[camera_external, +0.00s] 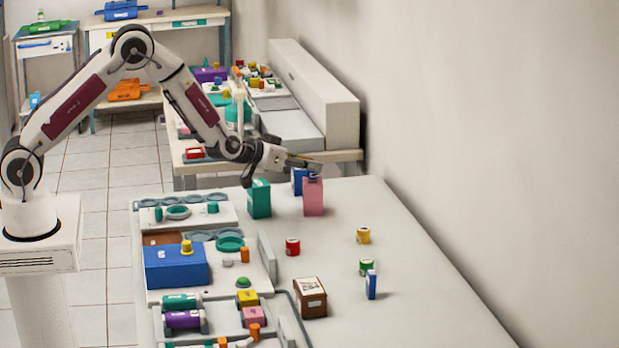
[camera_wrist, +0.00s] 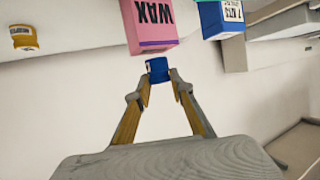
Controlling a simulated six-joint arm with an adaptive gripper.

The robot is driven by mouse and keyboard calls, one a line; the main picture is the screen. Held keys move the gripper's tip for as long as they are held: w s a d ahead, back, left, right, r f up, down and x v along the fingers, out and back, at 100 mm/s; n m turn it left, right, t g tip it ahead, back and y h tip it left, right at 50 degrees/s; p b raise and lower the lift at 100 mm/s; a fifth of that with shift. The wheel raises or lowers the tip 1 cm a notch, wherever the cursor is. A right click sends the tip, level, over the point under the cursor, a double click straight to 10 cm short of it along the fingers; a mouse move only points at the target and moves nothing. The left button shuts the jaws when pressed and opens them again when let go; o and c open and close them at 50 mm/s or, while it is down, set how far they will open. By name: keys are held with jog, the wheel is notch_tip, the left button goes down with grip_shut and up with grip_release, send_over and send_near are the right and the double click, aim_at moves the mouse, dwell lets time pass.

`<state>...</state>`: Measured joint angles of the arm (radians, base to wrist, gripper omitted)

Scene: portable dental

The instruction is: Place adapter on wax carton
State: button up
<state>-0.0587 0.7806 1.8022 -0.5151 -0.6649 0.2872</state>
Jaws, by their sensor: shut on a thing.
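The wax carton (camera_external: 313,198) is a pink upright box on the table; in the wrist view its WAX label (camera_wrist: 152,22) shows at the top. My gripper (camera_external: 314,167) is at the carton's top, reaching in from the left. In the wrist view my gripper (camera_wrist: 159,78) is shut on the small blue adapter (camera_wrist: 157,68). The adapter also shows as a bit of blue (camera_external: 314,176) just at the carton's top in the external view. I cannot tell whether it touches the carton.
A blue box (camera_external: 298,180) stands close behind the wax carton, and a teal box (camera_external: 259,198) is to its left. A red jar (camera_external: 293,246), a yellow jar (camera_external: 363,235) and a brown box (camera_external: 310,297) stand nearer. The table's right side is mostly clear.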

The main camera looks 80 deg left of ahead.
jog(key=shift+f, duration=0.45)
jog(key=shift+f, duration=0.15)
jog(key=o, duration=1.1)
jog(key=shift+s+r, duration=0.1)
jog(key=shift+r, duration=0.1)
jog(key=shift+s+d+r, duration=0.2)
jog(key=shift+s+d, duration=0.05)
jog(key=shift+s, duration=0.15)
jog(key=v, duration=1)
jog(key=shift+s+r, duration=0.2)
jog(key=shift+s, duration=0.1)
